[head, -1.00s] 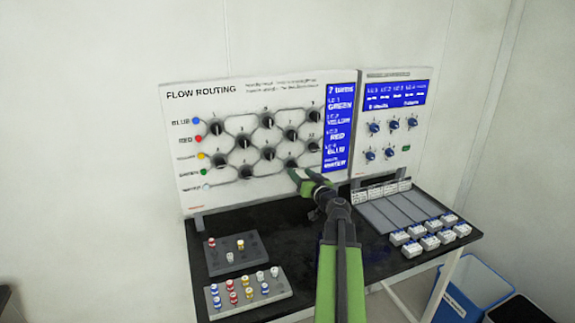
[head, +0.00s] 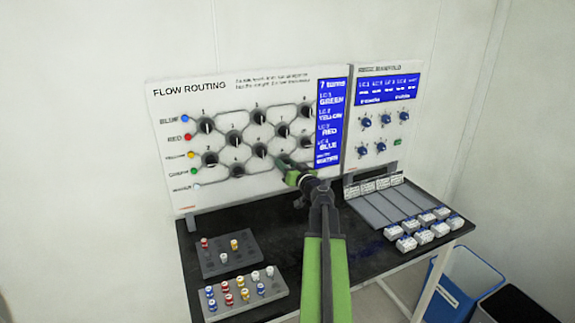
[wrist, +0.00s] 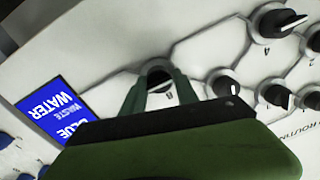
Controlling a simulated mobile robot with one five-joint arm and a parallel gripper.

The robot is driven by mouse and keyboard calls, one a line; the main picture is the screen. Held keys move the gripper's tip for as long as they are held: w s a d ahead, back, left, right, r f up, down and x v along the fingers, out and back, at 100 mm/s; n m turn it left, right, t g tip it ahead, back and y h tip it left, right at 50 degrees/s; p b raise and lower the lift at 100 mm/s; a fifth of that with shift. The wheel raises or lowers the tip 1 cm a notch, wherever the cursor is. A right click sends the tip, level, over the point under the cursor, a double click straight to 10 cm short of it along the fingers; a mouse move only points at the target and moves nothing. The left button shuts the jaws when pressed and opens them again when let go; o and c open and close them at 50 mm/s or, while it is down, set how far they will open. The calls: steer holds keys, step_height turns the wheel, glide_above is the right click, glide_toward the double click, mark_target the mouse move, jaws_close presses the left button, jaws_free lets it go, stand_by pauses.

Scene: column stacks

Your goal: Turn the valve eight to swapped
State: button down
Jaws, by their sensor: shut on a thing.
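The white flow routing panel (head: 165,110) carries several black valve knobs joined by grey lines. My gripper (head: 284,161) is at the knob in the lower right of the network, and it hides most of that knob in the head view. In the wrist view my gripper (wrist: 160,86) has one finger on each side of this black valve knob (wrist: 157,76) and is shut on it. A small label sits by the knob, too small to read surely. The knob's pointer direction is partly hidden by the fingers.
Other valve knobs (wrist: 222,83) sit close by the held one. The blue screen (head: 329,120) shows "7 turns" and colour names. A second panel with blue knobs (head: 365,150) stands to the right. Blocks with coloured pegs (head: 245,292) lie on the black table (head: 290,250).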

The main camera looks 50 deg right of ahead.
steer(key=shift+s, duration=0.1)
steer(key=shift+d, duration=0.1)
steer(key=shift+m, duration=0.3)
steer(key=m, duration=0.3)
steer(key=shift+f+m+b, duration=0.1)
steer(key=shift+m+b, duration=0.3)
steer(key=m, duration=0.4)
steer(key=shift+s+f+m+h+b, duration=0.1)
steer(key=shift+m+h+b, duration=0.2)
steer(key=shift+b, duration=0.05)
steer(key=m, duration=0.4)
steer(key=shift+m, duration=0.4)
steer(key=shift+f+m+h+b, duration=0.1)
steer(key=shift+m+h+b, duration=0.3)
steer(key=shift+m, duration=2)
